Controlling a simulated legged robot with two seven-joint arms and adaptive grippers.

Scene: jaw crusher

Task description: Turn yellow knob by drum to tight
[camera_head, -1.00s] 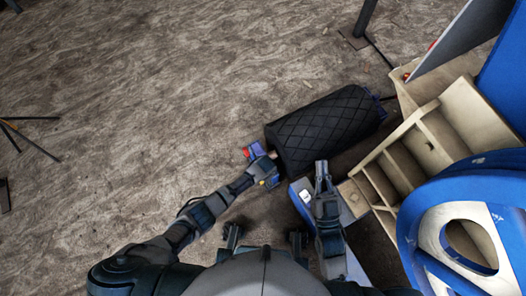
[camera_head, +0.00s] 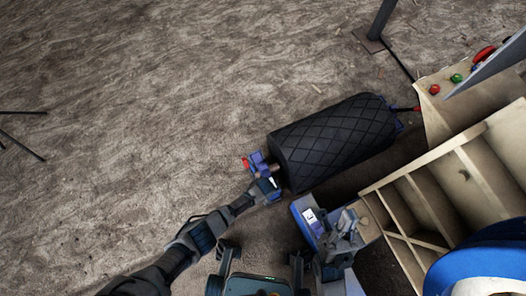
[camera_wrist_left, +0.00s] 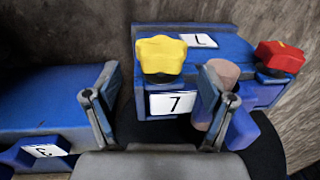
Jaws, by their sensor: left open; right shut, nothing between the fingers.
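The drum (camera_head: 330,140) is a black roller with a crosshatched surface, lying at the middle of the head view. A blue block stands at its near left end. In the left wrist view, the yellow knob (camera_wrist_left: 161,55) sits on this blue block (camera_wrist_left: 205,42), above a white label marked 7. My left gripper (camera_wrist_left: 160,80) is open, with one finger on either side of the knob's line; I cannot tell whether they touch it. In the head view the left gripper (camera_head: 268,186) is at the block and covers much of it. My right gripper (camera_head: 347,222) is shut and empty, over a blue-and-white part.
A red knob (camera_wrist_left: 280,57) is on the block right of the yellow one; it also shows in the head view (camera_head: 246,163). A brownish cylinder (camera_wrist_left: 222,72) is by the right finger. A beige ribbed frame (camera_head: 425,205) stands at right. Open ground lies left.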

